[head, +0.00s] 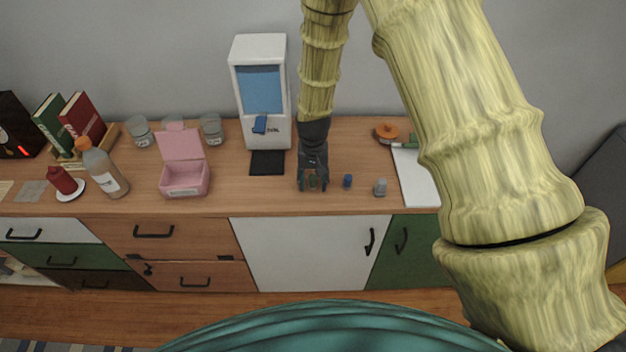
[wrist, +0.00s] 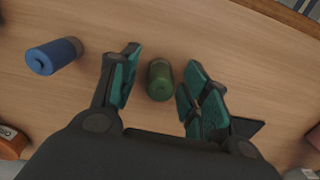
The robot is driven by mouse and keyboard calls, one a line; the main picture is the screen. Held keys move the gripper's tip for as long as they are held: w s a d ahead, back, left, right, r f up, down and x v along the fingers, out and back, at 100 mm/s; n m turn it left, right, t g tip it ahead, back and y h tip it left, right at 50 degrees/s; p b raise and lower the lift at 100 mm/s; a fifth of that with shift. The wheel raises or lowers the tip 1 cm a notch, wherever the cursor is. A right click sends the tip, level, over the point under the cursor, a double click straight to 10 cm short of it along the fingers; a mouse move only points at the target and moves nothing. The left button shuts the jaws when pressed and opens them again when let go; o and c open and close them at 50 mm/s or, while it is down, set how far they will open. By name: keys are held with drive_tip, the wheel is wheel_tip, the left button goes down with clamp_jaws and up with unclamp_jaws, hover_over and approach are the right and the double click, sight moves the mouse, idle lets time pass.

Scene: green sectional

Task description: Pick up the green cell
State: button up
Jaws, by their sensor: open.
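The green cell (wrist: 160,80) is a short green cylinder standing or lying on the wooden sideboard top; I cannot tell which. In the wrist view it sits between the two teal-padded fingers of my gripper (wrist: 158,88), with a gap on each side. In the head view my gripper (head: 313,184) points down at the sideboard near its front edge, and the cell is mostly hidden by the fingers. The gripper is open and holds nothing.
A white dispenser (head: 262,92) with a black mat (head: 267,163) is to the left. A pink box (head: 184,178) stands further left.

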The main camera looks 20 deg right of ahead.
drive_tip(key=shift+f, duration=0.2)
drive_tip(key=c, duration=1)
clamp_jaws()
drive_tip(key=shift+r, duration=0.15)
